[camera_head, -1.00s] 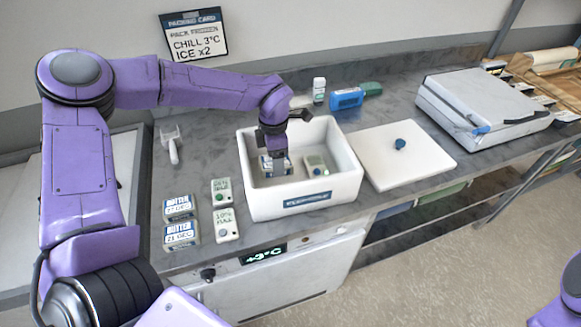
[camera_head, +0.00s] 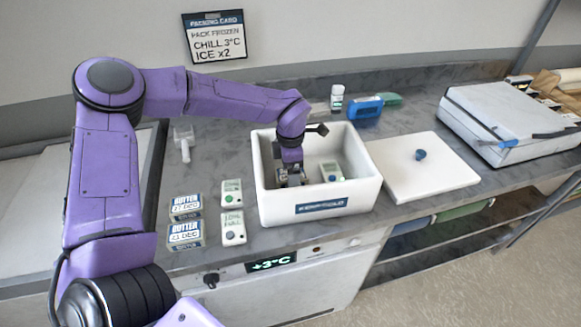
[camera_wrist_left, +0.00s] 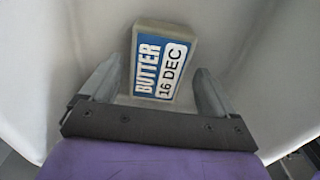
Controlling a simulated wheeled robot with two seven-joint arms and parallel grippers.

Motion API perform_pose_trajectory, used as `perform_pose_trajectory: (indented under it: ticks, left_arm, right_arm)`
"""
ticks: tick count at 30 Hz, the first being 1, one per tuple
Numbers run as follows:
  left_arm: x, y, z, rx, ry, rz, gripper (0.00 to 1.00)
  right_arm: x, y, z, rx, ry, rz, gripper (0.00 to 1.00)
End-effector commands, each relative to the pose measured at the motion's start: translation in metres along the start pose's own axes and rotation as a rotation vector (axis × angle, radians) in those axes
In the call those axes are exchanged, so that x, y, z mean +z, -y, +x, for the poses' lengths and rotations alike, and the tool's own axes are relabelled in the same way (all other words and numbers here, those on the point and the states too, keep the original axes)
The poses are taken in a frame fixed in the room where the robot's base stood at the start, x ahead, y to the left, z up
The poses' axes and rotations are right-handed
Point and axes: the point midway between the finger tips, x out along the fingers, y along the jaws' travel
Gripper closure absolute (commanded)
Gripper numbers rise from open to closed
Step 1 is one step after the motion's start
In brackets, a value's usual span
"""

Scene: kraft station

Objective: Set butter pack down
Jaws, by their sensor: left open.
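The butter pack (camera_wrist_left: 163,62), a pale block with a blue and white label reading "BUTTER 16 DEC", lies inside the white foam box (camera_head: 268,207). My left gripper (camera_head: 291,180) reaches down into the left part of the box. In the left wrist view its two fingers (camera_wrist_left: 158,74) stand apart on either side of the pack's near end, with gaps visible beside the pack. In the head view the gripper and the front wall mostly hide the pack. My right gripper is out of view.
A pale green-buttoned device (camera_head: 331,172) sits in the box to the right. The lid (camera_head: 440,175) lies right of the box. Two butter packs (camera_head: 186,207) and two small devices (camera_head: 232,192) stand left of it. A blue item (camera_head: 365,107) is behind.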

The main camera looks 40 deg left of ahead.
Motion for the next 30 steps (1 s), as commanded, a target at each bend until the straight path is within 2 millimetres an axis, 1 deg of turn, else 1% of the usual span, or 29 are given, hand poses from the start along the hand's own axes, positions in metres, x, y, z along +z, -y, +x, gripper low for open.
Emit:
perform_pose_trajectory:
  ticks: [2, 4, 12, 15, 18, 21, 30]
  left_arm:
    - [0.001, -0.001, -0.008, 0.003, 0.004, 0.0, 0.11]
    - [0.001, -0.001, -0.02, 0.004, 0.005, -0.001, 0.11]
    - [0.001, -0.001, -0.088, 0.004, 0.005, -0.002, 0.11]
    - [0.001, -0.001, -0.106, 0.003, 0.003, -0.001, 0.11]
    - [0.0, 0.0, -0.116, 0.001, 0.002, -0.001, 0.11]
    - [0.0, 0.0, -0.119, 0.0, 0.001, 0.0, 0.11]
    - [0.0, 0.0, -0.119, 0.0, 0.001, 0.0, 0.11]
  right_arm:
    - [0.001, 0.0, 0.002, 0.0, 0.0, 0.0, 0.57]
    - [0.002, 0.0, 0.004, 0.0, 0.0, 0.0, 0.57]
    - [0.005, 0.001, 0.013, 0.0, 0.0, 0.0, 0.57]
    - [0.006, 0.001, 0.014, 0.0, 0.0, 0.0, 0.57]
    - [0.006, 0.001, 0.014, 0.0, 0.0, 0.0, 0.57]
    - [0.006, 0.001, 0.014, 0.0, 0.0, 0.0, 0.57]
    - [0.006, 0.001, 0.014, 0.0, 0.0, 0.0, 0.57]
